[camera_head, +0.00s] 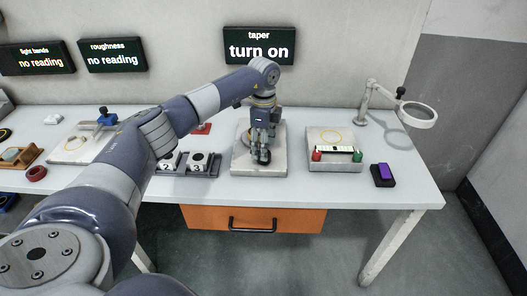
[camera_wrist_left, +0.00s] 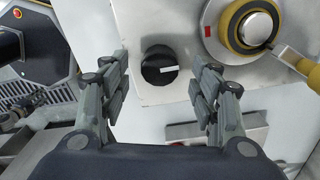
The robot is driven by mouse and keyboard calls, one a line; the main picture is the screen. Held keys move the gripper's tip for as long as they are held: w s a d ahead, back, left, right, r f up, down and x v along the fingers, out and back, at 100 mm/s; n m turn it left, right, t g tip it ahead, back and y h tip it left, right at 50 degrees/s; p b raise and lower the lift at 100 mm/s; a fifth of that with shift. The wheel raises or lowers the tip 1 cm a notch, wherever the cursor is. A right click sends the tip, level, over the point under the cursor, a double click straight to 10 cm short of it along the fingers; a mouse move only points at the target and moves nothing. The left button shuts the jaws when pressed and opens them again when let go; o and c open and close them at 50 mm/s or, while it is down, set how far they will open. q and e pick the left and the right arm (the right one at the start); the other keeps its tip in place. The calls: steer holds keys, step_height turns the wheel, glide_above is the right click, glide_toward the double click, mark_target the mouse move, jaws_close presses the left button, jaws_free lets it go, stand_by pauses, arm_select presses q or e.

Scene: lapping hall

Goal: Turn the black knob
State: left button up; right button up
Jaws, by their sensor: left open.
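The black knob (camera_wrist_left: 157,66) is round with a white pointer bar, which points to the right in the wrist view. It sits on the pale plate of a device (camera_wrist_left: 150,15); in the head view the knob (camera_head: 264,156) shows at the front of this device, partly behind my fingers. My left gripper (camera_head: 262,143) is over the knob from above. In the wrist view its fingers (camera_wrist_left: 159,80) are spread, one on each side of the knob, with gaps to it. My right gripper is not in view.
A sign (camera_head: 259,46) above reads "taper turn on". In the wrist view a yellow-ringed metal dome (camera_wrist_left: 257,26) stands close to the right finger. A block with red and green knobs (camera_head: 337,150), a purple-topped box (camera_head: 383,174) and a magnifier (camera_head: 418,114) are to the right.

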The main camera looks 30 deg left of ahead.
arm_select(q)
steer(key=shift+f, duration=1.8)
steer(key=c, duration=1)
steer(key=shift+c, duration=0.2)
